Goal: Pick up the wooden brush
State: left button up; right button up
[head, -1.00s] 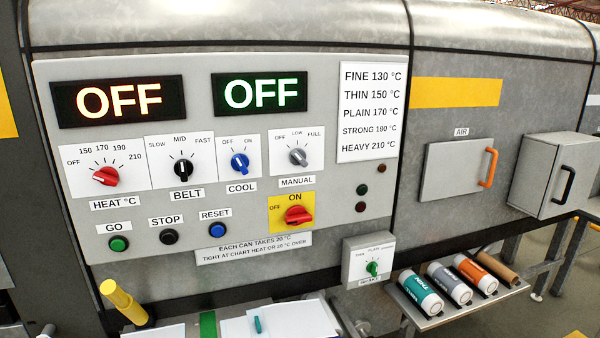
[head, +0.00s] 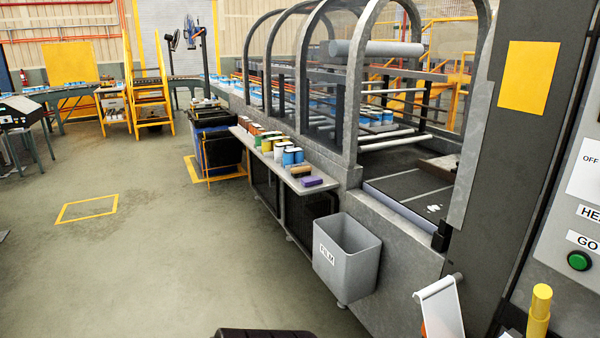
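I cannot pick out a wooden brush for certain. A small brown block (head: 300,171) lies near the close end of the narrow side shelf (head: 283,172), just behind a purple block (head: 311,182). It is too small to tell whether it is a brush. Neither of my grippers shows in the head view.
Several coloured cans stand farther along the shelf. A grey bin (head: 346,262) marked FILM hangs below the machine's open entry. A dark waste bin (head: 216,142) stands beyond the shelf. The floor to the left is open, with a yellow marked rectangle (head: 88,208).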

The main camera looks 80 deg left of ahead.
aim_at(305, 170)
jog(key=u, duration=2.5)
